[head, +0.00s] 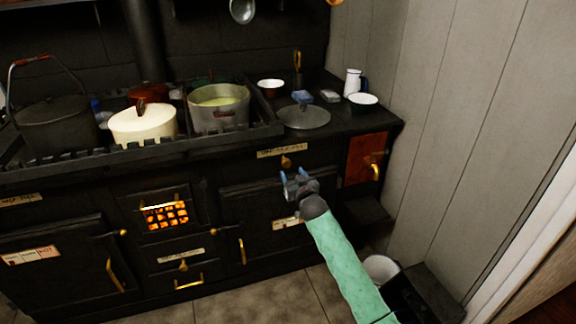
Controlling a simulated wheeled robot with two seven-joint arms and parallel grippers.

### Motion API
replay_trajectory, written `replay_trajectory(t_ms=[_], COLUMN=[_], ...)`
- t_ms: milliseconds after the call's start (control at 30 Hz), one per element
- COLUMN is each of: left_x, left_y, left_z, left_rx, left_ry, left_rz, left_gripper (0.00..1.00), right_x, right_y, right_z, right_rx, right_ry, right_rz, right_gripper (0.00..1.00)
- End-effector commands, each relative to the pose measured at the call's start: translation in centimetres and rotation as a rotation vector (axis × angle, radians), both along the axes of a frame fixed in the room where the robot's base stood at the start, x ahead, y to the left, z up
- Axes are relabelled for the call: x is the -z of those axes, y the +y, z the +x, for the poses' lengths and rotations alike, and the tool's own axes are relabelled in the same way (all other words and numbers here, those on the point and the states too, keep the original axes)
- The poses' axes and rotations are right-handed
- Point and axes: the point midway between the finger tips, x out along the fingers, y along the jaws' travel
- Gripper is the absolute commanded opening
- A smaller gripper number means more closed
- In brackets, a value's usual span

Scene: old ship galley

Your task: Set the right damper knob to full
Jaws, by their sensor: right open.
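A small brass knob (286,162) sits on the black stove front, just under a pale label plate (282,151) whose writing is too small to read. It appears to be the right damper knob, but its setting cannot be read. My right gripper (294,175) is open, with its two bluish fingertips pointing up at the stove front. In the picture it is just below the knob; no contact with the knob shows. My left gripper is out of view.
The stove top holds a black pot (55,125), a cream pot (143,124), an open pot of soup (219,112) and a lid (304,117). Brass oven handles (242,251) stick out below. A plank wall (460,110) bounds the right; a white bucket (381,268) stands low there.

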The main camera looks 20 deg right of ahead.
Motion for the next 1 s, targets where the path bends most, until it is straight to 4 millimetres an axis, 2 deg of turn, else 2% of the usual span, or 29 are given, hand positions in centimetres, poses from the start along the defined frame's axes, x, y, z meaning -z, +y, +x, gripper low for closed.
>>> replay_trajectory(t_ms=[167, 400, 600, 1000], left_x=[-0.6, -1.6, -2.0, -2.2], left_y=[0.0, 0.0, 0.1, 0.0], left_z=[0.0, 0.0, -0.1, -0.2], left_rx=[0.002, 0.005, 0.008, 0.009], left_ry=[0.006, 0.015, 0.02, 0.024], left_rz=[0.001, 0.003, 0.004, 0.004], left_gripper=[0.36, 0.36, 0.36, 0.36], right_x=[-0.2, -0.1, -0.1, 0.0], right_y=[0.0, 0.2, 0.3, 0.3], right_z=[1.7, 5.1, 7.0, 7.6], right_rx=[0.001, 0.001, 0.001, 0.001], right_ry=[0.001, 0.003, 0.003, 0.004], right_rz=[0.005, 0.004, 0.005, 0.004], right_gripper=[0.54, 0.54, 0.54, 0.54])
